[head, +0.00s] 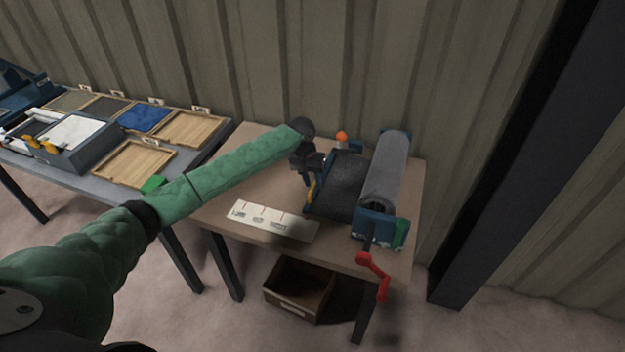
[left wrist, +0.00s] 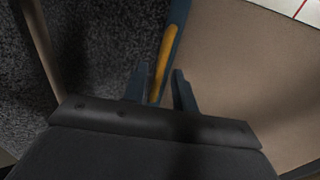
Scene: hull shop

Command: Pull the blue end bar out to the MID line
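The blue end bar (head: 309,208) runs along the left edge of a dark grey sheet (head: 340,188) that comes off a grey roll (head: 386,172). A yellow grip (head: 312,187) sits on the bar; both the bar (left wrist: 177,22) and the yellow grip (left wrist: 162,62) show in the left wrist view. My left gripper (head: 309,172) is over the bar. Its fingers (left wrist: 160,88) are apart, one on each side of the bar, with gaps visible. A white scale strip (head: 300,229) with red lines lies left of the bar's near end; its labels are too small to read. My right gripper is not in view.
A red crank (head: 372,272) hangs at the roller's near end. An orange knob (head: 341,136) stands behind the sheet. The tabletop (head: 250,185) left of the bar is clear. Framed trays (head: 133,163) lie on the left bench. A brown box (head: 298,290) is under the table.

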